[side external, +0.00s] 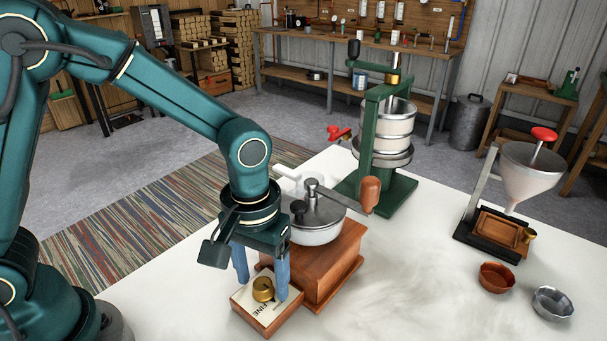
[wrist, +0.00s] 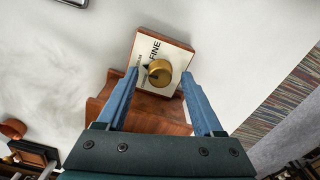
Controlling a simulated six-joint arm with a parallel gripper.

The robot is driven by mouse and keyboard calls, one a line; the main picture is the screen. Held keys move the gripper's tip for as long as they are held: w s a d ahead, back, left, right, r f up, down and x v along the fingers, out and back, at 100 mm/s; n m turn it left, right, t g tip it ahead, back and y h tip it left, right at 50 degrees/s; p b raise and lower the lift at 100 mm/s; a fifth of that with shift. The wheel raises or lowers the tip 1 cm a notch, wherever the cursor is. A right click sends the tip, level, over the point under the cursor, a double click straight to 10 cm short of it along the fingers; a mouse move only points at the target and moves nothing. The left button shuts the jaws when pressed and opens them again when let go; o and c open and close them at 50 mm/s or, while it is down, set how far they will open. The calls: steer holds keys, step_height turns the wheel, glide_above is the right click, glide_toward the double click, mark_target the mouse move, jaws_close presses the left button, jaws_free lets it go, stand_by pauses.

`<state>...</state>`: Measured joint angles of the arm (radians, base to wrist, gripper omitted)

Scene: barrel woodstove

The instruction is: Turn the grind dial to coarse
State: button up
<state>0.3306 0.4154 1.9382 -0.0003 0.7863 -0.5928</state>
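The grind dial is a round brass knob (side external: 263,289) on a cream label plate (side external: 262,312) set on a low wooden block at the front of the grinder (side external: 331,254). In the wrist view the knob (wrist: 160,73) sits near the word FINE; other lettering is too small to read. A small dark pointer shows at the knob's left edge. My gripper (side external: 264,283) points down over the block, its blue fingers apart. In the wrist view the gripper (wrist: 160,75) has one fingertip on each side of the knob, with gaps visible. It is open and holds nothing.
The grinder's crank with a wooden handle (side external: 370,194) reaches out right of my gripper. A green press (side external: 377,140) stands behind, and a funnel stand (side external: 520,190) is at right. Two small bowls, brown (side external: 496,278) and metal (side external: 552,303), lie at front right. The white tabletop (side external: 420,270) between is clear.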

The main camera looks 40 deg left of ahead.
jaws_close()
steer(key=shift+n, duration=0.4)
steer(key=n, duration=1.1)
stand_by(0.4)
steer(key=shift+o, duration=0.6)
jaws_free()
